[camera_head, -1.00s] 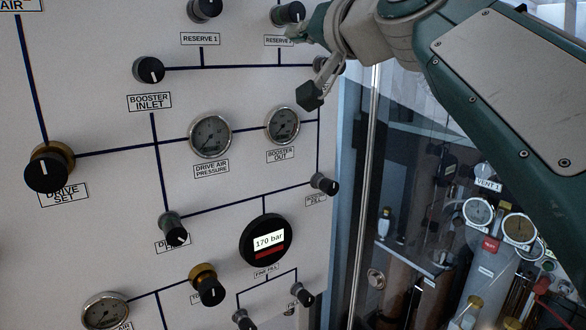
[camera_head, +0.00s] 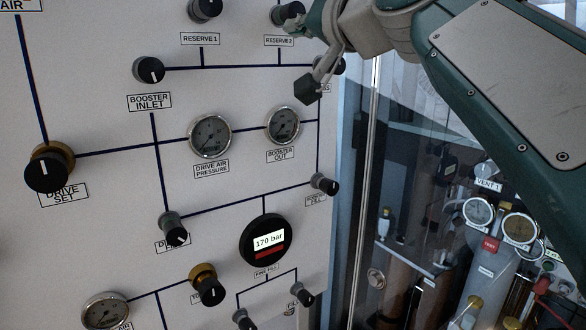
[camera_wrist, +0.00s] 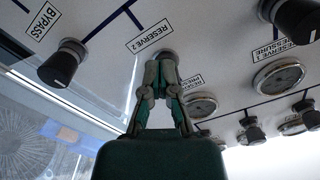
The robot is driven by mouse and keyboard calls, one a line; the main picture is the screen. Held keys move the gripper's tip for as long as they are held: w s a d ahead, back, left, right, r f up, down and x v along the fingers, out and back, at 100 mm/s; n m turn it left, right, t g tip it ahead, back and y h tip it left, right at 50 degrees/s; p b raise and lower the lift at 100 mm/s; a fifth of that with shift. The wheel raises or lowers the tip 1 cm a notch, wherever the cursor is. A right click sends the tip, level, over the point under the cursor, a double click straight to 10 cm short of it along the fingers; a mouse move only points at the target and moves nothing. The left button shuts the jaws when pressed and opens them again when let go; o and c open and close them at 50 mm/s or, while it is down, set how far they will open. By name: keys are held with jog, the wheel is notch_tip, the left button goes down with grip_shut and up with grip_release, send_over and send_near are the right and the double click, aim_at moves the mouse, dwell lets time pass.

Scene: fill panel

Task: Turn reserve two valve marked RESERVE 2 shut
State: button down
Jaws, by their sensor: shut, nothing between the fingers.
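The RESERVE 2 valve is a black round knob (camera_head: 284,14) at the top of the panel in the head view, above its RESERVE 2 label (camera_head: 279,40). My gripper (camera_head: 309,22) is just right of the knob and covers part of that side. In the wrist view, the fingers of my gripper (camera_wrist: 160,62) come together with nothing between them, in front of the RESERVE 2 knob (camera_wrist: 168,55). They hide most of it, and contact cannot be told. The label (camera_wrist: 150,38) shows beside it. The knob's pointer mark cannot be read clearly.
The RESERVE 1 knob (camera_head: 205,9) is left of it. The BYPASS knob (camera_wrist: 62,63) is near my fingers in the wrist view. The booster out gauge (camera_head: 283,125) sits below. A glass pane with a metal edge (camera_head: 366,190) stands right of the panel.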

jog(key=shift+s+a+r, duration=0.4)
jog(key=shift+a+r, duration=0.1)
jog(key=shift+a, duration=0.05)
dwell(0.5)
jog(key=v, duration=0.6)
jog(key=shift+s+a+f, duration=0.2)
jog(key=shift+f, duration=0.1)
dwell(0.3)
jog(key=shift+w+a+f, duration=0.2)
jog(key=shift+w+a, duration=0.05)
jog(key=shift+w, duration=0.8)
jog(key=shift+w+a+f, duration=0.2)
jog(key=shift+w+a, duration=0.1)
jog(key=shift+w, duration=0.8)
jog(key=shift+w+a+f, duration=0.2)
jog(key=shift+w+a, duration=0.05)
jog(key=shift+w, duration=0.8)
